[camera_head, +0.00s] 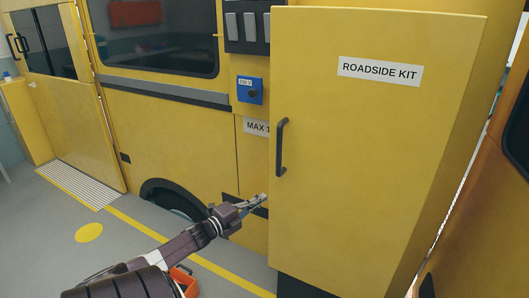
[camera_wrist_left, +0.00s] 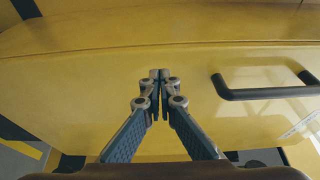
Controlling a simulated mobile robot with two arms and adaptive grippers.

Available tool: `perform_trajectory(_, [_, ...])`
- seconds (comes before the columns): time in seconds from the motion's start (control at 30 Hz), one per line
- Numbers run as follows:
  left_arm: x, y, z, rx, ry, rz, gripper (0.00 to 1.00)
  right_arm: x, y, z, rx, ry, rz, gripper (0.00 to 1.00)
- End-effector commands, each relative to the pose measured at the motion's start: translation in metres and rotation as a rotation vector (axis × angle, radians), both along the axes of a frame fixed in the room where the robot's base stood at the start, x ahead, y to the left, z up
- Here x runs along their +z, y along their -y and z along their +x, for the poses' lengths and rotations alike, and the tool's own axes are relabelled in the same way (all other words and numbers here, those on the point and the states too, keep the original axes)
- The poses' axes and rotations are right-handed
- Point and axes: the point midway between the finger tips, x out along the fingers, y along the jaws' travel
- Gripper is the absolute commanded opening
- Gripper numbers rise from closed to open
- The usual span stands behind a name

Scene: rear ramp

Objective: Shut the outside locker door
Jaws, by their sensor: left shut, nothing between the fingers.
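The yellow locker door (camera_head: 370,160) stands large at the right in the head view, with a ROADSIDE KIT label (camera_head: 380,71) and a dark bar handle (camera_head: 281,147) near its left edge. It hides part of the vehicle side behind it; I cannot tell its exact opening angle. My left gripper (camera_head: 263,198) is shut and empty, by the door's left edge, below the handle. In the left wrist view, the shut fingertips (camera_wrist_left: 159,74) point at a yellow panel (camera_wrist_left: 80,75), with the handle (camera_wrist_left: 268,92) to their right. Contact cannot be told. My right gripper is out of view.
A blue socket (camera_head: 250,90) and a partly covered MAX label (camera_head: 256,127) are on the vehicle side left of the door. A red-orange object (camera_head: 184,280) is low beside my left arm. Grey floor with a yellow line (camera_head: 145,230) is open at left.

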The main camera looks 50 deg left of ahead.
Motion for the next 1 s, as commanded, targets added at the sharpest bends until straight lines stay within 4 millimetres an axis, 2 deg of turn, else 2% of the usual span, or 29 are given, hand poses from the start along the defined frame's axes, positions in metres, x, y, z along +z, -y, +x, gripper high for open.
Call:
perform_trajectory(0.3, [0.0, -0.002, 0.0, 0.003, 0.0, 0.0, 0.0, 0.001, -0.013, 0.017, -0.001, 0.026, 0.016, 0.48])
perform_trajectory(0.57, [-0.001, -0.001, -0.003, 0.003, -0.002, 0.0, 0.0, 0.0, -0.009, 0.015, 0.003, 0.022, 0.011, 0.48])
perform_trajectory(0.77, [-0.002, 0.001, -0.024, 0.002, -0.003, 0.0, 0.0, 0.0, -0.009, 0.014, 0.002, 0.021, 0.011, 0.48])
perform_trajectory(1.0, [-0.002, 0.005, -0.066, 0.004, -0.004, 0.0, 0.0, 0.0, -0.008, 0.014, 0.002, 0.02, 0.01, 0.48])
